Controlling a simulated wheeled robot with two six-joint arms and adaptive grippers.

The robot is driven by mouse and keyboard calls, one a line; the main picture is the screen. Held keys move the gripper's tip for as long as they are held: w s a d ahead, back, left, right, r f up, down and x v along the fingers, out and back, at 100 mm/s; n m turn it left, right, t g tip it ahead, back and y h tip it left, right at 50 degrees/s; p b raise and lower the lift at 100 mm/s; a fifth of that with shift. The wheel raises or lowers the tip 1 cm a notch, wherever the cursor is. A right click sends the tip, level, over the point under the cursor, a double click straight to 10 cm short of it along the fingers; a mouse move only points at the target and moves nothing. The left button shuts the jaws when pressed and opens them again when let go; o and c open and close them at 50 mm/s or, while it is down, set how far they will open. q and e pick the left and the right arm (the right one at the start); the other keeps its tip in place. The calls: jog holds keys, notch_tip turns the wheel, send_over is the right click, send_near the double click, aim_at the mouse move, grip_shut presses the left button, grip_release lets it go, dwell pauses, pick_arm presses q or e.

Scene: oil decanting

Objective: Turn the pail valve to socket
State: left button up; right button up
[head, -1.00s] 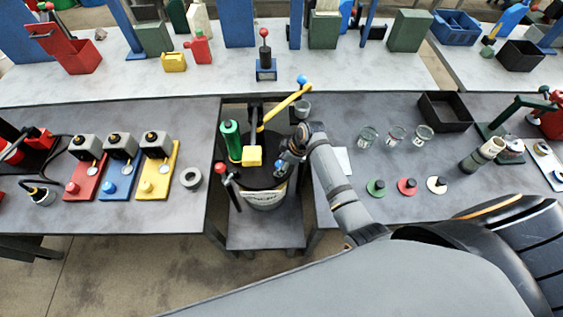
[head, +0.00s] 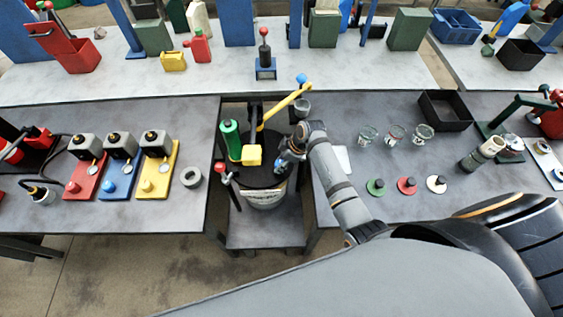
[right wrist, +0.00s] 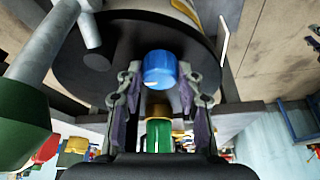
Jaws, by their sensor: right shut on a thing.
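The pail (head: 264,199) is a grey drum with a black lid and a pale label, on a low stand between two grey tables. A yellow lever with a blue ball end (head: 302,79) rises above it. A green cylinder (head: 230,139) and a yellow block (head: 251,155) are on its top. My right gripper (head: 284,160) is at the lid's right side. In the right wrist view its two fingers close around a blue knob (right wrist: 160,67), against the black lid. The valve's body and the socket are hard to make out. My left gripper is not in view.
A red-knobbed lever (head: 221,168) stands at the pail's left. The right table has glass jars (head: 395,134), coloured discs (head: 407,187) and a black tray (head: 444,110).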

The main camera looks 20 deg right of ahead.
jog(key=shift+w+n+g, duration=0.1)
jog(key=shift+n+g, duration=0.3)
jog(key=shift+n, duration=0.6)
jog(key=n, duration=0.2)
jog(key=shift+w+n+g+y, duration=0.1)
jog(key=shift+n+g+y, duration=0.2)
jog(key=shift+g+y, duration=0.1)
jog(key=n+g+b, duration=0.2)
jog(key=n, duration=0.3)
jog(key=shift+w, duration=0.1)
jog(key=shift+n, duration=0.3)
jog(key=o, duration=1.2)
jog(key=v, duration=1.2)
jog(key=shift+w+a, duration=0.1)
jog(key=shift+a, duration=0.05)
